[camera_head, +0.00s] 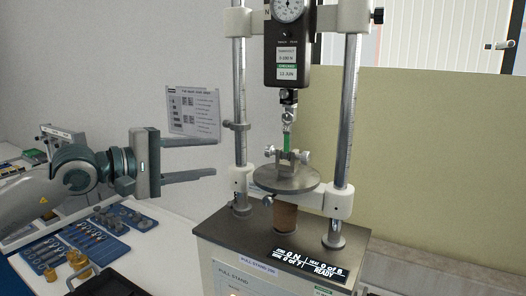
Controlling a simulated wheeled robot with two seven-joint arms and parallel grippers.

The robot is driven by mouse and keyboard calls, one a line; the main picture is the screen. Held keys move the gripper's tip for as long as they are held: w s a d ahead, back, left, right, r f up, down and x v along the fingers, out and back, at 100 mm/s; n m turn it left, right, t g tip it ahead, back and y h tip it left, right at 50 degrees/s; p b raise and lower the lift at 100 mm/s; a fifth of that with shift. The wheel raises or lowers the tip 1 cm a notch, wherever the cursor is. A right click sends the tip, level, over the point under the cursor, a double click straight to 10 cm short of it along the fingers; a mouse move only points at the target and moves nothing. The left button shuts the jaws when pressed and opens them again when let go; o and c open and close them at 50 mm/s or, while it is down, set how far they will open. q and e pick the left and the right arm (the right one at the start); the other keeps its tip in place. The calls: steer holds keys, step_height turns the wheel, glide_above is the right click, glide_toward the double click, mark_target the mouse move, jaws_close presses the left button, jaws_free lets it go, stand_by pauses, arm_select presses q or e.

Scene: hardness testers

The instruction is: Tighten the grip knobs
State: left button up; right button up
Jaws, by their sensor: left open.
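The pull stand (300,236) stands right of centre, with two upright columns and a black force gauge (287,48) with a round dial at the top. Below the gauge hangs a hook and clamp holding a green specimen (287,142). The lower clamp has small silver grip knobs, one on the left (269,151) and one on the right (303,156), above a round metal plate (286,180). My left gripper (214,158) is open and empty, left of the stand's left column and apart from the knobs. My right gripper is not in view.
Blue trays (95,238) with metal fittings, brass weights (78,262) and a black tray (115,283) are at lower left. A tan panel stands behind.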

arm_select(q)
steer(key=p+x, duration=0.8)
steer(key=x, duration=0.7)
steer(key=shift+w+d+r, duration=0.1)
steer(key=shift+d, duration=0.25)
steer(key=shift+w+d+f, duration=0.2)
steer(key=shift+w+d, duration=0.05)
steer(key=shift+d, duration=0.05)
steer(key=c, duration=1)
